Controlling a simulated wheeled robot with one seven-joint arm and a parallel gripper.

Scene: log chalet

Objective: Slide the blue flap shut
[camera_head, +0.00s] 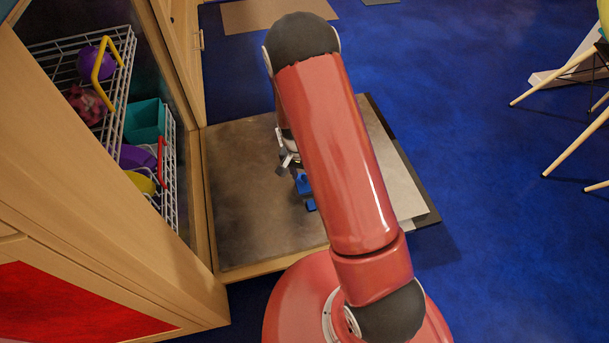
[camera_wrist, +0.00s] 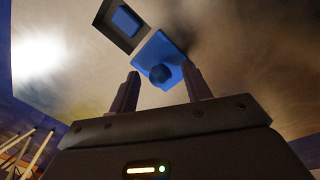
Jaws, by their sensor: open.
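The blue flap (camera_wrist: 150,50) is on a grey-brown panel, and a round blue knob (camera_wrist: 160,73) stands out from it. Up and left of the flap is a dark square frame (camera_wrist: 104,23) with a blue face inside, which the flap does not cover in the wrist view. In the head view the blue parts (camera_head: 304,185) show small beside my arm, partly hidden by it. My gripper (camera_wrist: 161,84) is open, with its two fingers on either side of the knob in the picture. Whether they touch it I cannot tell. In the head view my gripper (camera_head: 287,160) is mostly behind the arm.
The panel (camera_head: 240,200) lies beside a wooden cabinet (camera_head: 110,210) at left. Wire baskets (camera_head: 120,100) in the cabinet hold colourful items, including a teal bin (camera_head: 145,120). Blue floor (camera_head: 460,120) is clear to the right, up to wooden furniture legs (camera_head: 575,145).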

